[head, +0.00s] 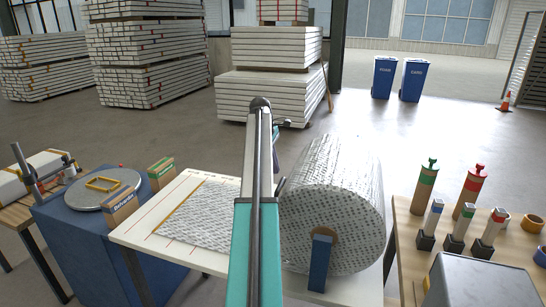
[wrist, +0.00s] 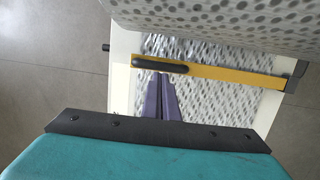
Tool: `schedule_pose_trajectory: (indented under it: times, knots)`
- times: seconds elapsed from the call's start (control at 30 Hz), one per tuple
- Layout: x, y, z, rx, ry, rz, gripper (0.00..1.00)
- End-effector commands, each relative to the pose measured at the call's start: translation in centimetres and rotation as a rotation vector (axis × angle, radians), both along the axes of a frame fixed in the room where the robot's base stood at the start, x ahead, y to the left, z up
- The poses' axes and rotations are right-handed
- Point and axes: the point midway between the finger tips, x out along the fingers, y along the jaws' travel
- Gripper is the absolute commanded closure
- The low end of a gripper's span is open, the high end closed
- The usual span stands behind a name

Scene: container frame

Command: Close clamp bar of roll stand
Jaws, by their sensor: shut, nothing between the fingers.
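The roll stand has a white board (head: 135,232) with a patterned bubble-wrap sheet (head: 195,228) on it and a large roll (head: 335,200) at its right. In the wrist view the roll (wrist: 220,22) fills the top. The yellow clamp bar (wrist: 230,74) crosses the sheet there, from a dark bracket at the right to a black grip (wrist: 160,65) at the left. My gripper (wrist: 160,78) is shut and empty, its purple fingertips at the lower edge of the grip. I cannot tell whether they touch it, or how high the bar stands. In the head view my arm hides this area.
A blue cabinet (head: 78,240) with a round plate stands at left. A wooden table (head: 405,225) at right carries dispensers, tape rolls and a grey box (head: 480,280). A blue post (head: 320,262) stands in front of the roll.

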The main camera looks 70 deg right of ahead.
Motion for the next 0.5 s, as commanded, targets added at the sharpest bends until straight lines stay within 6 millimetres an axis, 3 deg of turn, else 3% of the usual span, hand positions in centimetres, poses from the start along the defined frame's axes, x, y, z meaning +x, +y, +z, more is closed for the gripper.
schedule_pose_trajectory:
  times: [0.3,0.5]
  knots:
    - [-0.8,-0.4,-3.8,0.002,0.000,0.000,1.00]
    - [-1.1,-0.5,-5.1,0.001,0.000,-0.001,1.00]
